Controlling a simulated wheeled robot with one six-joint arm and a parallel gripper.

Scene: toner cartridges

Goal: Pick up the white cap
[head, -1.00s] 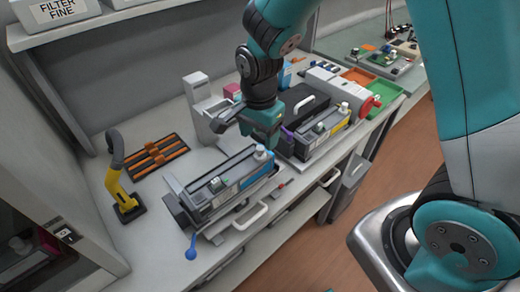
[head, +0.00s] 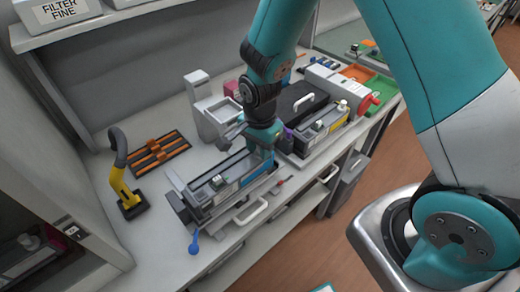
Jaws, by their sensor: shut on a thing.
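My gripper (head: 262,154) is low over the right end of the near toner cartridge (head: 232,191), which lies in a grey cradle on the bench. The gripper is shut on the white cap at that end. The fingers and wrist hide the cap, so its exact seating in the jaws does not show. I cannot tell whether the cap still touches the cartridge.
A second cartridge unit (head: 322,130) with its own white cap (head: 342,105) stands to the right. A yellow-handled tool (head: 123,187) and an orange-and-black rack (head: 157,153) are at left. A blue-ended lever (head: 194,243) sticks out in front. Bench space at front left is clear.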

